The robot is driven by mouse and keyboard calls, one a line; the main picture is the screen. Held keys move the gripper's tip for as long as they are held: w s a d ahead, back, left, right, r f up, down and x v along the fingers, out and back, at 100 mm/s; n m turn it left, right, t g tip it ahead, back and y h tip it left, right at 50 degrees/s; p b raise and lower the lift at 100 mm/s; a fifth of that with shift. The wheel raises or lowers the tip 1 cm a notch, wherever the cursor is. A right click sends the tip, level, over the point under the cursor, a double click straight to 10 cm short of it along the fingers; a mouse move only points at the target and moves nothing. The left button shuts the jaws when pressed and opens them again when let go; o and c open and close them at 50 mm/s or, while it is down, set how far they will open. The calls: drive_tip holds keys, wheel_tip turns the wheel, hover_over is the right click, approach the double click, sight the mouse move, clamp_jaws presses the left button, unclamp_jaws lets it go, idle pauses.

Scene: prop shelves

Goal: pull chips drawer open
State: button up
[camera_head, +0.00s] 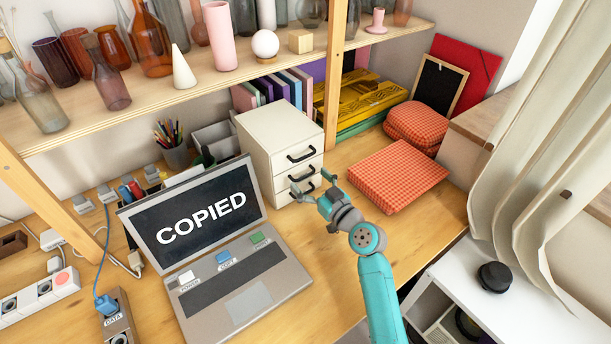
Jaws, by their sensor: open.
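A small white drawer unit (262,148) stands on the wooden desk beside the laptop. It has three stacked drawers with black handles, and all look closed. The top handle (301,155) is in clear view. The middle handle (302,174) and the bottom handle lie close to my gripper's fingers in the picture. I can read no label telling which one is the chips drawer. My gripper (312,186) is open in front of the lower drawers, with nothing seen between its fingers. Whether a finger touches a handle cannot be told.
An open laptop (230,272) reading "COPIED" sits left of my arm. A shelf (215,72) with vases runs above. Power strips (40,292) and cables lie at left. Bare desk shows around my arm.

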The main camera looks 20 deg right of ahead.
drive_tip(key=shift+x, duration=1.1)
drive_tip(key=c, duration=1.4)
drive_tip(key=v, duration=1.3)
drive_tip(key=shift+s+d, duration=0.2)
drive_tip(key=shift+s, duration=0.05)
drive_tip(key=o, duration=1.4)
drive_tip(key=shift+s, duration=0.1)
